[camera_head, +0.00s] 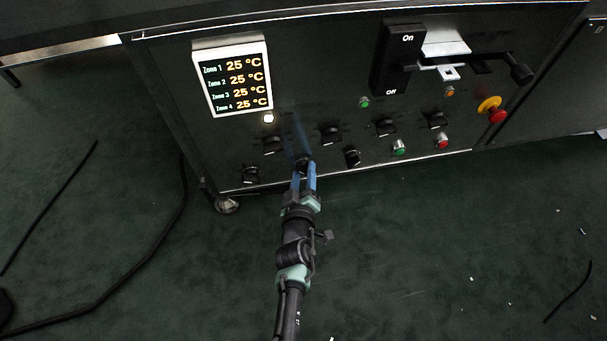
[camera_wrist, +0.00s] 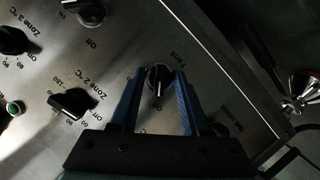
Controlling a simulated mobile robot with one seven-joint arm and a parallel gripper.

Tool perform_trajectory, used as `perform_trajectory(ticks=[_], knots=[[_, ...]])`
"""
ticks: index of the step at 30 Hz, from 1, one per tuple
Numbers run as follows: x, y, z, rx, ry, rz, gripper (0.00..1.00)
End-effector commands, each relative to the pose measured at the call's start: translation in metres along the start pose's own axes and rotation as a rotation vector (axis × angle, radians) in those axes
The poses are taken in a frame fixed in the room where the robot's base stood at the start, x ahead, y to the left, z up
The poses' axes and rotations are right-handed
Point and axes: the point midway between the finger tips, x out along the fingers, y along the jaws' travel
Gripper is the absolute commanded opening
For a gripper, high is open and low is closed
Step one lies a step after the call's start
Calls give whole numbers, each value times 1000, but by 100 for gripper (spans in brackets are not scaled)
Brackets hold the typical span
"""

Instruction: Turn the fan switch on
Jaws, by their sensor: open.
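The fan switch is a black rotary knob (camera_wrist: 158,77) with a light pointer line, beside a "Fans" label in the wrist view. In the head view the knob (camera_head: 303,163) sits in the lower row of the dark control panel, partly hidden by my fingertips. My gripper (camera_head: 304,171) is open at the panel, its two blue fingers either side of the knob. In the wrist view, the gripper (camera_wrist: 157,73) shows a finger to the left and right of the knob. I cannot tell whether they touch it. The pointer's exact setting is hard to read.
The Zone 2 knob (camera_wrist: 72,102) and another dark knob (camera_head: 352,157) are close by. A lit display (camera_head: 233,80) reads 25 °C for its zones. An On/Off lever switch (camera_head: 397,60) and a red emergency button (camera_head: 497,116) are to the right. Cables lie on the floor at left.

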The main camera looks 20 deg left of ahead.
Motion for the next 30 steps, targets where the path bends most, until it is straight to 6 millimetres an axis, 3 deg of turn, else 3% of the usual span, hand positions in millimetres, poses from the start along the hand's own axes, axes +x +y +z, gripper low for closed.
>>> perform_trajectory(ticks=[3, 11, 22, 30], knots=[[0, 0, 0, 0, 0, 0, 46], [0, 0, 0, 0, 1, 0, 0], [-1, 3, -2, 29, -1, -12, 0], [-3, 8, -5, 167, -4, -69, 0]])
